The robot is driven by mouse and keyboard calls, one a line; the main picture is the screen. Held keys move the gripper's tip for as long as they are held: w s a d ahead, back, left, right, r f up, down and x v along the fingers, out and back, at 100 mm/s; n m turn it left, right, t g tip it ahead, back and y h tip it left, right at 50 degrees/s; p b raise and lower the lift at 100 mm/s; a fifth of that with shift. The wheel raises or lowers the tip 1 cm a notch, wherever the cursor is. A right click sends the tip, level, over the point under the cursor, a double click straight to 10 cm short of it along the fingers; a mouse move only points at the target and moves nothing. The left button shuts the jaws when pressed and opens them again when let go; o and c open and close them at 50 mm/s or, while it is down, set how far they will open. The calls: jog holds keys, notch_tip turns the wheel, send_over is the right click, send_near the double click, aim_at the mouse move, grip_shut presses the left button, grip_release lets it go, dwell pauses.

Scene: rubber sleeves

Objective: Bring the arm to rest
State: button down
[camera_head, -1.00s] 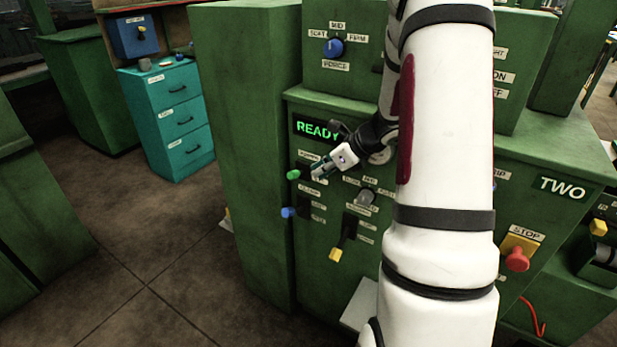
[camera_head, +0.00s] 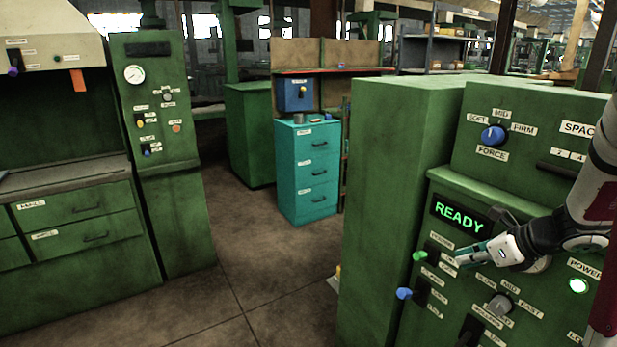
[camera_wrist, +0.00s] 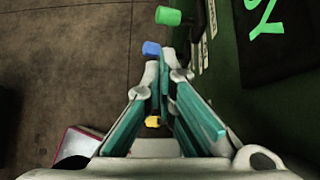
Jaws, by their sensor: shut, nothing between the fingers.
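My gripper (camera_head: 460,261) is at the right in the head view, in front of the green machine panel (camera_head: 520,215). Its fingers are shut and empty, and they point left, close to the green-tipped lever (camera_head: 419,255). In the wrist view the fingertips (camera_wrist: 163,62) meet, with teal pads on both fingers. The green lever tip (camera_wrist: 168,16) and the blue lever tip (camera_wrist: 151,48) show beyond them. I cannot tell whether the fingers touch the panel. My arm (camera_head: 597,180) comes in from the right edge.
A lit READY display (camera_head: 461,216) and a blue FORCE knob (camera_head: 493,135) are on the machine. A blue-tipped lever (camera_head: 404,293) sits below the gripper. A teal drawer cabinet (camera_head: 309,172) stands behind. The floor (camera_head: 262,250) left of the machine is open.

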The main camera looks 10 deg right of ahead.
jog(key=s+a+r+n+g, duration=0.1)
jog(key=s+a+r+n, duration=0.1)
jog(key=a+r+n, duration=0.4)
jog(key=s+a+r+n+g+y, duration=0.1)
jog(key=s+a+r+n, duration=0.2)
jog(key=a, duration=0.5)
jog(key=s+a+r+n+g, duration=0.1)
jog(key=s+a+r+n, duration=0.15)
jog(key=a+n, duration=0.45)
jog(key=s+a+r+n+h, duration=0.1)
jog(key=s+a+n+h, duration=0.1)
jog(key=s+n, duration=0.5)
jog(key=s+a+r+n+h, duration=0.2)
jog(key=s+a+n, duration=0.2)
jog(key=s+n, duration=0.4)
jog(key=shift+r+n, duration=0.3)
jog(key=shift+n, duration=0.3)
